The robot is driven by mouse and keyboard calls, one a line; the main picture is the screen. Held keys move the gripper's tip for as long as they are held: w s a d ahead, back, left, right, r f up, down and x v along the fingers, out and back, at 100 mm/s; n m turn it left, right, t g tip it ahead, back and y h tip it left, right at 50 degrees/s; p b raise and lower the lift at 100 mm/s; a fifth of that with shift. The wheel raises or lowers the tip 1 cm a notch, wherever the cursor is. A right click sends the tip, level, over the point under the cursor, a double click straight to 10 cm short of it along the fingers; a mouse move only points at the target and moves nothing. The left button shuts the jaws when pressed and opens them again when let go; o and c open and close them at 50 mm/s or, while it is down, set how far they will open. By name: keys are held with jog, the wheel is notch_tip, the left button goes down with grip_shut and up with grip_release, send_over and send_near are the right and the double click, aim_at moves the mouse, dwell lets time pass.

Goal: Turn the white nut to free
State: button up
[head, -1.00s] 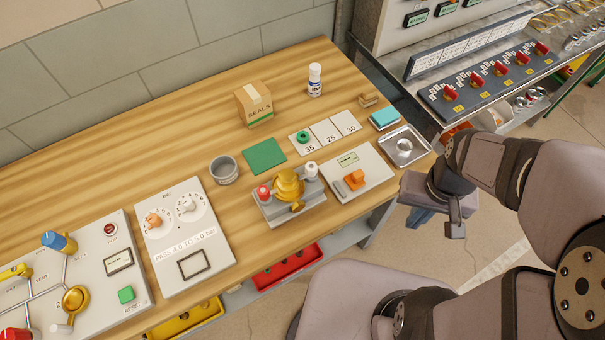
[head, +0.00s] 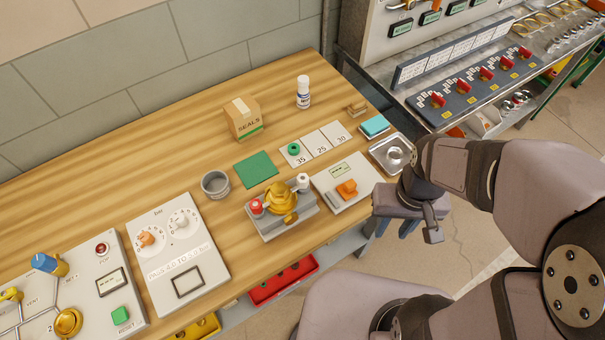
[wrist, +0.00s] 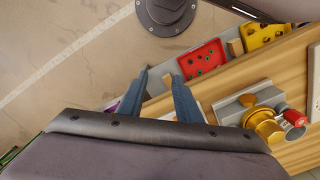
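The white nut (head: 302,182) sits at the right end of a brass valve body (head: 281,197) on a grey block (head: 268,229) near the bench's front edge. A red nut (head: 256,206) is at the other end. The wrist view shows the brass body (wrist: 266,124) and red nut (wrist: 294,117) at right; I cannot make out the white nut there. My gripper (head: 394,228) points down off the bench's front right edge, right of the valve and apart from it. In the wrist view its blue fingers (wrist: 158,98) are spread with nothing between them.
A panel with an orange knob (head: 346,188) lies between the valve and my gripper. A metal tray (head: 376,153) is at the bench's right end. A grey cup (head: 215,184) and green mat (head: 255,170) lie behind the valve. A red bin (head: 268,291) is below the edge.

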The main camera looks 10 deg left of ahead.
jog(key=a+f+n, duration=0.2)
jog(key=a+n, duration=0.1)
jog(key=a, duration=0.2)
notch_tip(320, 180, up, 6)
jog(key=n, duration=0.2)
send_over(303, 178)
jog(key=shift+s+a+r+t, duration=0.1)
jog(key=shift+a+t, duration=0.05)
jog(key=shift+t, duration=0.25)
notch_tip(303, 178, up, 3)
jog(key=shift+m, duration=1.5)
jog(key=shift+f+p, duration=0.65)
jog(key=shift+f, duration=3.05)
jog(key=shift+c, duration=0.7)
jog(key=c, duration=0.6)
